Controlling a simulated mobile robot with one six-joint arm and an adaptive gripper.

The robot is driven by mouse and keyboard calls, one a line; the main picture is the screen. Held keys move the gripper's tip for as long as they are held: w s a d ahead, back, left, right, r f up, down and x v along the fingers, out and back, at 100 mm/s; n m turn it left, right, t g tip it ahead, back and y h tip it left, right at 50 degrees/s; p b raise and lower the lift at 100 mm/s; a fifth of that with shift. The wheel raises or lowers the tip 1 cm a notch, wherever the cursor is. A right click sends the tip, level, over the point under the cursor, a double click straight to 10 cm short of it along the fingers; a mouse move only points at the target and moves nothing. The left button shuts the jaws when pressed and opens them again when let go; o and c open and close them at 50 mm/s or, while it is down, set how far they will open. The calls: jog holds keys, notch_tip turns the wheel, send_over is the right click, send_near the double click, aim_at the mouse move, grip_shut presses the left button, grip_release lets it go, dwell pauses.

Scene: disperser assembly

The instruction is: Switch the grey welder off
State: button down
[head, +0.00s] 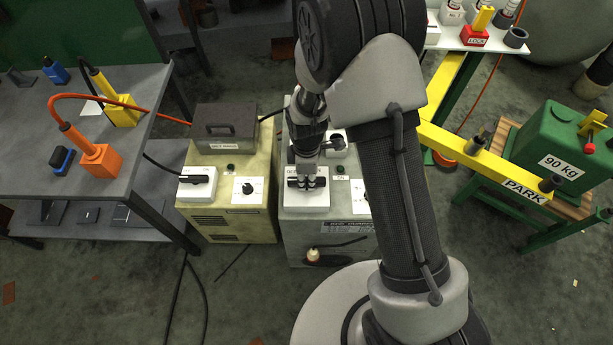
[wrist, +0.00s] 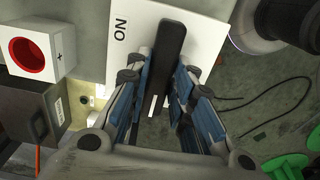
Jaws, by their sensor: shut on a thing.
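The grey welder (head: 330,232) stands on the floor in the middle of the head view, partly hidden behind my arm. On its top left is a white switch box (head: 311,205) with a black rotary handle. In the wrist view the black handle (wrist: 172,45) stands out against the white switch plate (wrist: 138,25), which bears the word ON. My gripper (head: 307,183) is down at this switch and shut on the handle. The handle lies between its fingers (wrist: 163,92) in the wrist view. The fingers hide part of the plate, so the handle's exact setting is unclear.
A cream welder (head: 232,228) with its own switch (head: 197,184) stands close on the left. A grey table (head: 60,150) holds orange and yellow blocks. A yellow PARK beam (head: 480,158) and a green 90 KG weight (head: 560,150) are at the right. A red-ringed socket (wrist: 30,57) is near the switch.

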aim_at(307, 179)
dwell(0.3)
jog(key=c, duration=1.4)
grip_release()
notch_tip(307, 179, up, 12)
